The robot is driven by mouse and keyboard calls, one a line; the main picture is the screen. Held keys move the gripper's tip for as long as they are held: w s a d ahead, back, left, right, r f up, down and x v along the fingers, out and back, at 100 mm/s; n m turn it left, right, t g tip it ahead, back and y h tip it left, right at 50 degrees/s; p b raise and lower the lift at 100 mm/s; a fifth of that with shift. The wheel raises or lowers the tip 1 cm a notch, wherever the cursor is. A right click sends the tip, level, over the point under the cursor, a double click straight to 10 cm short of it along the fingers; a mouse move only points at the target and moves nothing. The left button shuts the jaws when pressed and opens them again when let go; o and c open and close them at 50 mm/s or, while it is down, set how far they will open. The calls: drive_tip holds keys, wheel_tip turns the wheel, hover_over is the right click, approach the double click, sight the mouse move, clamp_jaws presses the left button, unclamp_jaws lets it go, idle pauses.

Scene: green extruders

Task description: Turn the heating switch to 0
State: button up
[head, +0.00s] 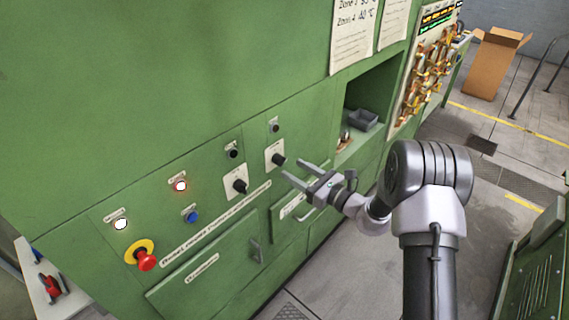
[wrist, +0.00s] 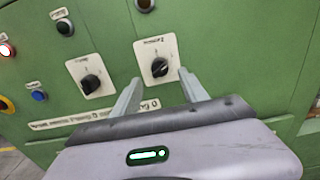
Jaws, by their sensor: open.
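Two black rotary switches sit on white plates on the green machine panel. The right switch (head: 279,160) also shows in the wrist view (wrist: 159,67). The left switch (head: 240,186) also shows in the wrist view (wrist: 91,84). Their labels are too small to read, so I cannot tell which one is heating. My gripper (head: 293,169) is open and empty, just in front of the right switch. In the wrist view its fingertips (wrist: 160,77) point at the right plate, one to each side of that knob and slightly below it. I see no contact.
A red emergency button (head: 147,262) on a yellow ring, a blue button (head: 192,216) and lit lamps are at the left. Drawers with handles (head: 256,250) lie below. A recess with a grey bin (head: 363,120) is right of the switches. Open floor lies further right.

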sight(280, 160)
drive_tip(key=x, duration=0.5)
clamp_jaws()
